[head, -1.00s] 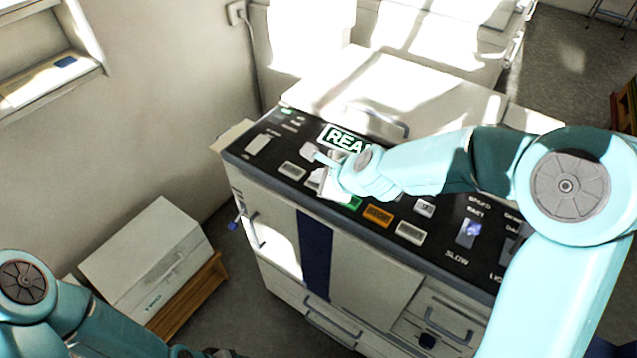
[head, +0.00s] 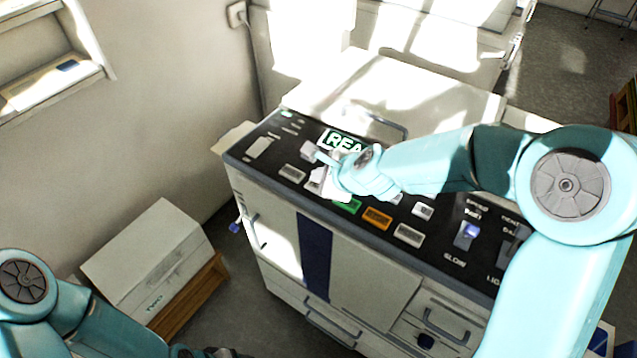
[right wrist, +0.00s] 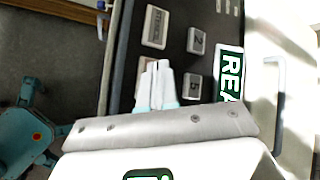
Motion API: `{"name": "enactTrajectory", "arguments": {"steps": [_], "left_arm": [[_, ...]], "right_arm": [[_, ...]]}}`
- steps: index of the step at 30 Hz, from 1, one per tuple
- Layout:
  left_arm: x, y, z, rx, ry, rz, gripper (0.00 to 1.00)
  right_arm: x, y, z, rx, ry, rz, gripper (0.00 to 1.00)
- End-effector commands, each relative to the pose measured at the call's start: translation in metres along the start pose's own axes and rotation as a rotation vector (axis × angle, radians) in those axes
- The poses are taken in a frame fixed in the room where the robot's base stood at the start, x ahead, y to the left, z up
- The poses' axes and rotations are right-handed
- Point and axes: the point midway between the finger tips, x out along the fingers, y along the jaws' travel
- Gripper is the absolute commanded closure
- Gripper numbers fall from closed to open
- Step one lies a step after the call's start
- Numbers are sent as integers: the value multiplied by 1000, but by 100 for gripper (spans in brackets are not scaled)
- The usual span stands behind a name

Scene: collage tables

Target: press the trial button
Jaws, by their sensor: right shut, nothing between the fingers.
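The dark control panel (head: 270,165) of a white printer-like machine carries several buttons. My right gripper (head: 316,184) is shut and empty, low over the panel between a pale grey button (head: 292,172) and a green one (head: 346,206). In the right wrist view its fingers (right wrist: 157,68) are together. They partly hide a brownish button (right wrist: 143,84) and sit below a larger pale button (right wrist: 154,27) in the picture. I cannot read which button is the trial button, nor tell whether the fingertips touch anything.
A lit display reading "REA" (head: 340,141) is partly covered by my right arm. An orange button (head: 377,218) and another pale one (head: 408,235) lie to the right. A white box (head: 140,250) stands at the left near the wall.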

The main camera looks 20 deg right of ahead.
Motion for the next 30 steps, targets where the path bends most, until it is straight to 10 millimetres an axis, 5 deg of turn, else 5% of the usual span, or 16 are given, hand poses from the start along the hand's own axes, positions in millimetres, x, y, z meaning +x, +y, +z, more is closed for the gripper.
{"name": "enactTrajectory", "arguments": {"steps": [8, 21, 30], "left_arm": [[-5, 2, 0, 0, 0, 0, 32], [-46, 17, 1, 0, 0, 0, 32], [-46, 16, 1, 0, 0, 0, 32]], "right_arm": [[-4, -3, 3, -1, 0, -1, 100], [-35, -25, 25, 0, 0, 0, 100], [-34, -25, 25, 0, 0, 0, 100]]}}
